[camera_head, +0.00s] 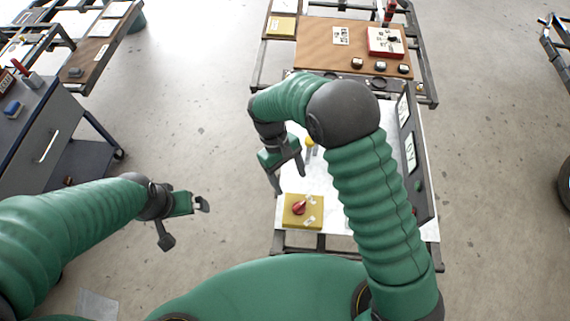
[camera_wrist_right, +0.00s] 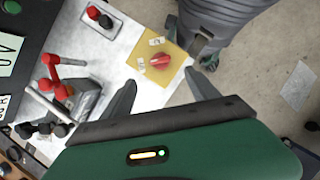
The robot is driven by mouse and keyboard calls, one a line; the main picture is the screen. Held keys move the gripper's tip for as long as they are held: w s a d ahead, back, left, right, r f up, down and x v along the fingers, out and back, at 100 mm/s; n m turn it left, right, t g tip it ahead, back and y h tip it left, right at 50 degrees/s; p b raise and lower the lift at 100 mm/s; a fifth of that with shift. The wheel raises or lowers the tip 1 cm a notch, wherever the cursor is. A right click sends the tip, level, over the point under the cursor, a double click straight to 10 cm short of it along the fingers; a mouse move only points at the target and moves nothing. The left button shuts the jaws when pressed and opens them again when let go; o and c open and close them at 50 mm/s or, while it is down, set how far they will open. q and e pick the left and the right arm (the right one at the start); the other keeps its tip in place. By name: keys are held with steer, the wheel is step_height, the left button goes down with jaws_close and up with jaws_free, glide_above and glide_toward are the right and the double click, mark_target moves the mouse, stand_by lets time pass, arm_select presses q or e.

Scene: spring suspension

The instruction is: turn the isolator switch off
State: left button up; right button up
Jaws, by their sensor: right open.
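The isolator switch is a yellow box (camera_head: 316,212) with a red rotary knob (camera_head: 299,207), on the front left corner of the white bench top. In the right wrist view the yellow box (camera_wrist_right: 172,82) and its red knob (camera_wrist_right: 160,61) lie beyond and between the fingers. My right gripper (camera_head: 288,180) is open and empty, above and just behind the box, apart from the knob. It also shows in the right wrist view (camera_wrist_right: 160,79). My left gripper (camera_head: 188,222) is open and empty over the floor, left of the bench.
A grey panel (camera_head: 414,160) stands along the bench's right side. A yellow-topped item (camera_head: 310,142) stands behind the right gripper. In the right wrist view, a red-handled device (camera_wrist_right: 62,80) sits left of the fingers. A brown bench (camera_head: 320,52) with a red box (camera_head: 378,48) is farther back.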

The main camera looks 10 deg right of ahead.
steer(key=v, duration=0.5)
steer(key=shift+w+a+r, duration=0.1)
steer(key=shift+w+r, duration=0.1)
steer(key=shift+r, duration=0.15)
steer(key=s+d+r+m+t+y, duration=0.2)
steer(key=s+d+m+t, duration=0.4)
steer(key=s+d, duration=0.4)
steer(key=shift+d+r, duration=0.7)
steer(key=shift+d, duration=0.4)
steer(key=shift+d, duration=0.1)
